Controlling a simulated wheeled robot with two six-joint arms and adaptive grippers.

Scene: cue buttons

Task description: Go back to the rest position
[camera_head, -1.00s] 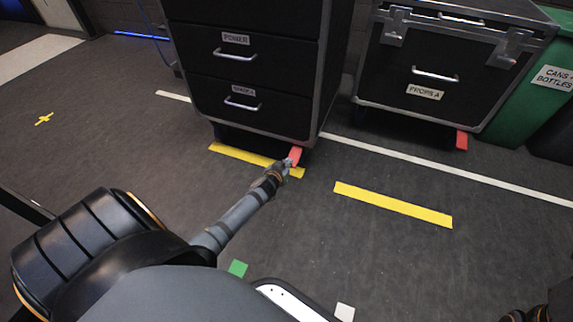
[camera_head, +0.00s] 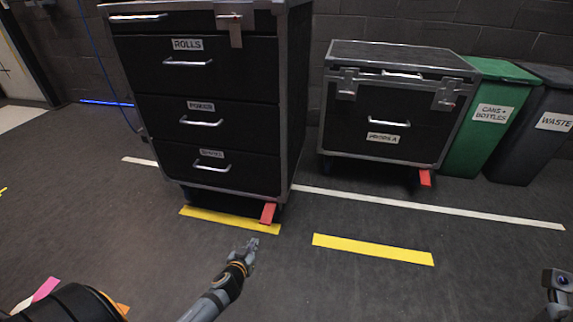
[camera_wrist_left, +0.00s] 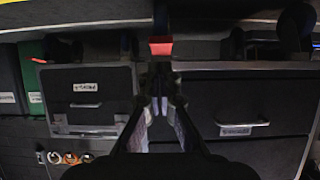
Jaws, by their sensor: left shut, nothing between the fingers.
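My left gripper (camera_head: 250,246) is shut and empty, low over the floor in front of the tall black drawer case (camera_head: 207,133). It is apart from the red pedal (camera_head: 268,213) at the case's bottom right corner. In the left wrist view, which looks upside down, my left gripper's fingers (camera_wrist_left: 160,78) are together. The red pedal (camera_wrist_left: 161,48) shows just beyond them. My right gripper (camera_head: 559,280) shows only partly at the right edge, and its jaws are not clear.
A smaller black case (camera_head: 385,115) with another red pedal (camera_head: 425,178) stands to the right. A green bin (camera_head: 488,125) and a grey bin (camera_head: 535,125) are beside it. Yellow tape (camera_head: 372,249) and a white line (camera_head: 440,209) mark the open floor.

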